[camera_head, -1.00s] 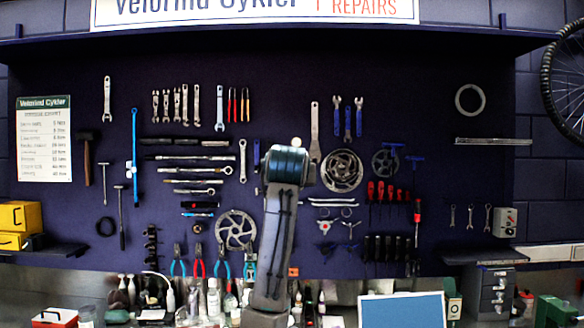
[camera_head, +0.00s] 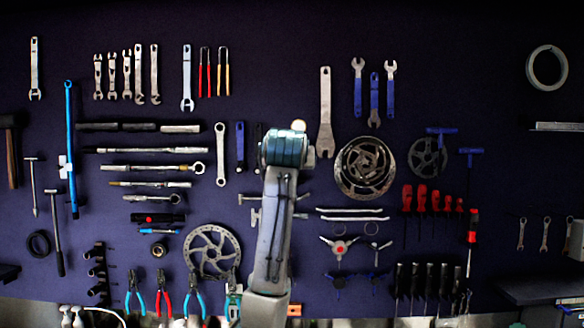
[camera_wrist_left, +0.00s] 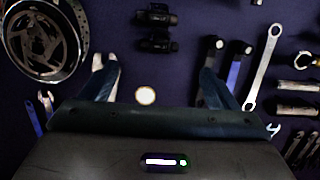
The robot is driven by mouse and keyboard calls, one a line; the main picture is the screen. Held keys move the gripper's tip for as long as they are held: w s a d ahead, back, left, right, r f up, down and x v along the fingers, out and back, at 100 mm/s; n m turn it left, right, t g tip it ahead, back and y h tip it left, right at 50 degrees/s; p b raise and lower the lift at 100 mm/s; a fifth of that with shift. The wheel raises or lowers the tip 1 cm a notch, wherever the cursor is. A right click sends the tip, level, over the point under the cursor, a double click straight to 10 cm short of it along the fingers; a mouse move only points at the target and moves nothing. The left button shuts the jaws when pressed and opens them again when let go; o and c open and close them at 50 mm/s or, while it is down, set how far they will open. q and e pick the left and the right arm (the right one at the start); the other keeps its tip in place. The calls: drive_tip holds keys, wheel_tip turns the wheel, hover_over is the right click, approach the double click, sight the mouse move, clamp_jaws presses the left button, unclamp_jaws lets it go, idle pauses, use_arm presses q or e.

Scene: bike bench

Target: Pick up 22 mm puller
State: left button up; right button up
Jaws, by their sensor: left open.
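My left gripper (camera_head: 285,148) is raised in front of the dark tool wall, its fingers mostly hidden in the head view. In the left wrist view its two fingers (camera_wrist_left: 158,72) are spread apart with nothing held between them. A small pale round thing (camera_head: 298,126) on the wall shows just above the gripper. It also shows between the fingers in the left wrist view (camera_wrist_left: 146,95). It may be the 22 mm puller, but I cannot tell. Two short dark tools (camera_wrist_left: 157,28) hang beyond the fingertips; I cannot name them. My right gripper is out of view.
A brake disc (camera_head: 365,167) hangs right of my arm and a ring wrench (camera_head: 221,153) hangs left. A large pale wrench (camera_head: 325,112) is above right. Blue-handled tools (camera_wrist_left: 233,70) hang beside one finger. Pliers (camera_head: 164,295) hang low; neighbouring tools leave narrow gaps.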

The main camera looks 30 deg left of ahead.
use_arm(q)
drive_tip(key=p+x, duration=0.6)
drive_tip(key=x, duration=0.3)
drive_tip(key=c, duration=1.1)
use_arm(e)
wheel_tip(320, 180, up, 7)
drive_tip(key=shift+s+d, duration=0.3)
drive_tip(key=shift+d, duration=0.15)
